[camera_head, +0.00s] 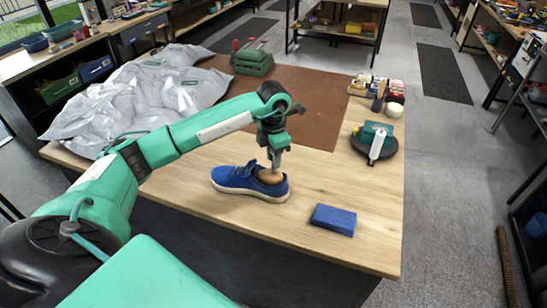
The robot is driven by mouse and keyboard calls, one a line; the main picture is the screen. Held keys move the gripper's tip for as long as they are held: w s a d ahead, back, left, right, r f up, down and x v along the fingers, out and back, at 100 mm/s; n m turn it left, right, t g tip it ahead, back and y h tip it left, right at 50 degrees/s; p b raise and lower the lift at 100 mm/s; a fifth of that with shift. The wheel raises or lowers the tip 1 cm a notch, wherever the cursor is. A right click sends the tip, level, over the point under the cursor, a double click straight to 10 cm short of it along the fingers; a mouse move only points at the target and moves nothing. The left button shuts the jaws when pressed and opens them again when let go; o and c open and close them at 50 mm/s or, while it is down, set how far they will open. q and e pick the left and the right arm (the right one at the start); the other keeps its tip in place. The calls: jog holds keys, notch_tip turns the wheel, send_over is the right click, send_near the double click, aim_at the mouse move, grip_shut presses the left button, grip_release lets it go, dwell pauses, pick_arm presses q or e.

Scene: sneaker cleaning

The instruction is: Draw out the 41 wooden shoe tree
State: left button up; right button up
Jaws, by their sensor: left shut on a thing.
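A blue sneaker (238,179) with a pale sole stands on the wooden table, its toe to the left and its heel to the right. The wooden shoe tree (270,177) shows as a brown rounded piece in the shoe's heel opening; its front part is hidden inside the shoe. My left gripper (276,167) points down over the heel and is shut on the shoe tree. Any size marking is too small to read. My right gripper is not in view.
A blue block (334,220) lies right of the shoe on the table (370,235). A dark round stand with a green-and-white item (375,143) is at the right edge. Crumpled plastic (140,95) covers the back left, beside a brown mat (300,100).

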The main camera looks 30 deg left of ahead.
pick_arm(q)
jog(key=shift+r+p, duration=0.65)
jog(key=shift+r, duration=1.1)
jog(key=shift+r, duration=0.1)
jog(key=shift+r+p, duration=1.65)
jog(key=shift+r, duration=1.3)
